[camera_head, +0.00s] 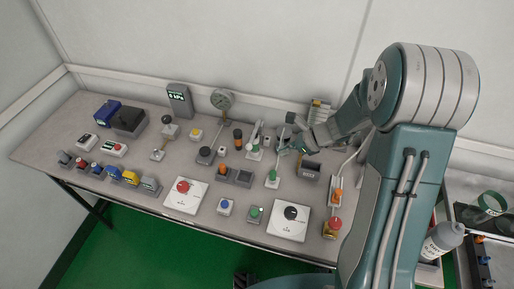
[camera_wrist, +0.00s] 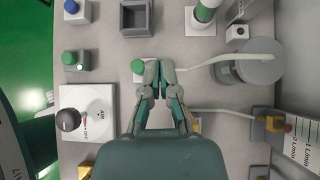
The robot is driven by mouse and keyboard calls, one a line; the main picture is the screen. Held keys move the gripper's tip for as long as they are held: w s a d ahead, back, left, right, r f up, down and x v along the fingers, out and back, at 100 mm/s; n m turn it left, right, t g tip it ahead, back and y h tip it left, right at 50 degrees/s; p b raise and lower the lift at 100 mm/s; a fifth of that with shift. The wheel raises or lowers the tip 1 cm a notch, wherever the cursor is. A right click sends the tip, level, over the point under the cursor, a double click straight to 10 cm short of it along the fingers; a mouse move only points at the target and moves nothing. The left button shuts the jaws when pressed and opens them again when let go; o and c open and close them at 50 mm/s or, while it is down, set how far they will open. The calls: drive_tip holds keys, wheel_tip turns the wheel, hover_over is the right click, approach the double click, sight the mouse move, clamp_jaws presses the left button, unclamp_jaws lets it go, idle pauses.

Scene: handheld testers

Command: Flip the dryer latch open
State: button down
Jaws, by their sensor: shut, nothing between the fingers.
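No part carries a readable dryer label, so I cannot tell which one is the dryer latch. My gripper (camera_wrist: 160,66) is shut and empty above the bench, its fingertips together just right of a green-topped part (camera_wrist: 137,66). I cannot tell whether they touch it. A grey round canister (camera_wrist: 250,68) with a pale bar or hose across it stands right of the fingertips. A green-and-white upright part (camera_wrist: 204,14) stands beyond them. In the head view, my gripper (camera_head: 285,149) is over the back right of the bench, among several green-tipped levers.
A white panel with a black knob (camera_head: 290,213) lies near the front edge, and one with a red knob (camera_head: 183,187) lies left of it. A red mushroom button (camera_head: 332,227) is at the right. A gauge (camera_head: 222,98) and display (camera_head: 179,98) stand at the back.

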sight(254, 134)
drive_tip(key=shift+w+d+f+m, duration=0.15)
drive_tip(key=shift+w+f+m, duration=0.15)
drive_tip(key=shift+f, duration=0.05)
drive_tip(key=x, duration=0.9)
drive_tip(key=shift+a+f, duration=0.15)
drive_tip(key=shift+a, duration=0.15)
drive_tip(key=shift+w+a, duration=0.15)
drive_tip(key=shift+a, duration=0.2)
drive_tip(key=shift+w+a+r, duration=0.1)
drive_tip(key=shift+a+r, duration=0.1)
drive_tip(key=shift+r, duration=0.35)
drive_tip(key=shift+w+a+r, duration=0.1)
drive_tip(key=shift+a+r, duration=0.1)
drive_tip(key=shift+r, duration=0.35)
drive_tip(key=shift+w+a+r, duration=0.1)
drive_tip(key=shift+a+r, duration=0.1)
drive_tip(key=shift+r, duration=0.4)
drive_tip(key=shift+r, duration=0.1)
